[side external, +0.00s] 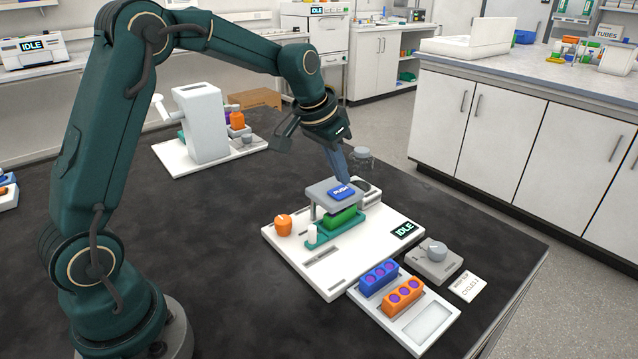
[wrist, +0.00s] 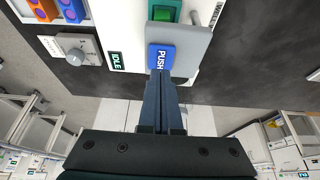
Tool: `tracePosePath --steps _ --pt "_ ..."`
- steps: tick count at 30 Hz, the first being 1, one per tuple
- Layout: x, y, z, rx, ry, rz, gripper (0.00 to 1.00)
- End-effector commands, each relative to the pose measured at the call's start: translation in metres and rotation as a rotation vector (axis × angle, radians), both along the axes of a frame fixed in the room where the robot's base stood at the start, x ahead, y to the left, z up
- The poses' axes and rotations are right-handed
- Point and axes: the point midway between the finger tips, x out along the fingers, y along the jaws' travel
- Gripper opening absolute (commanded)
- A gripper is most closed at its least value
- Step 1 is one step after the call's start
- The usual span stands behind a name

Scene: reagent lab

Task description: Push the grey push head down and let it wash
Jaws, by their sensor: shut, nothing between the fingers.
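The grey push head (side external: 334,193) stands raised over the white washer base (side external: 290,240), with a blue PUSH label on top. A green block (side external: 342,217) sits under it on a teal carrier (side external: 318,238). In the wrist view the push head (wrist: 196,45) is at top centre, its blue PUSH label (wrist: 161,57) just beyond my fingertips. My gripper (side external: 345,180) is shut and empty, tips pointing down at the far edge of the push head. It also shows in the wrist view (wrist: 160,78). I cannot tell whether the tips touch it. The display (side external: 404,230) reads IDLE.
A grey dial (side external: 436,252) and a CYCLES card (side external: 467,287) lie right of the base. A white tray (side external: 420,330) holds blue (side external: 379,277) and orange (side external: 403,296) racks. An orange knob (side external: 284,225) is on the base. A white press (side external: 203,125) stands behind left.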

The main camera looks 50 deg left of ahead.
Motion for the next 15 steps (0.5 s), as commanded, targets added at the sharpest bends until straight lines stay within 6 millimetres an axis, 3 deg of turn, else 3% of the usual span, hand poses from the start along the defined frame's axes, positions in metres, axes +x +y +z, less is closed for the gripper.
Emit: tracePosePath --steps 15 --pt "0.000 0.000 -0.014 -0.001 0.002 0.000 0.00"
